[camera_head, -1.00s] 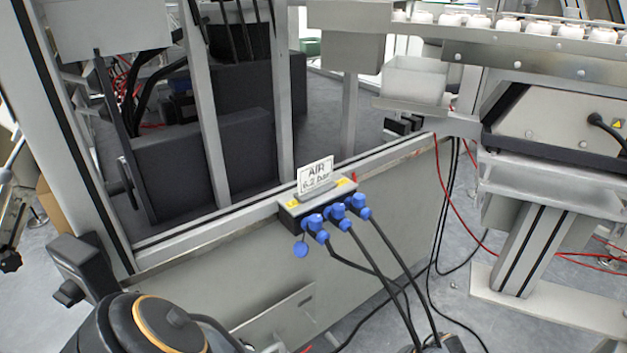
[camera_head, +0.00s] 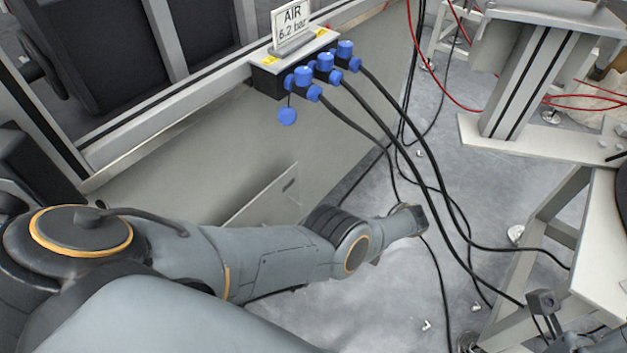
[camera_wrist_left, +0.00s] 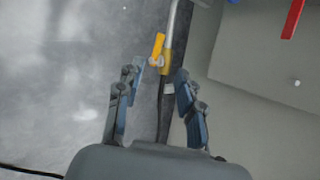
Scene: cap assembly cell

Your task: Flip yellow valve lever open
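In the left wrist view a yellow valve lever (camera_wrist_left: 157,46) sits on a small brass-yellow valve body (camera_wrist_left: 165,62), at the end of a grey metal pipe (camera_wrist_left: 171,22). My left gripper (camera_wrist_left: 160,74) is open, with its two fingers apart and nothing held between them. The valve shows just past the fingertips, roughly in line with the gap; I cannot tell whether anything touches. In the head view my left arm reaches from the left toward the middle, and I cannot make out its fingers or the lever. My right gripper is not in view.
An air manifold (camera_head: 268,83) with blue couplings and a "6.2 bar" sign (camera_head: 291,22) is on the machine frame. Black hoses (camera_head: 385,130) run down from it to the right. A red part (camera_wrist_left: 293,18) shows at the wrist view's top right. Grey floor (camera_wrist_left: 60,70) lies left.

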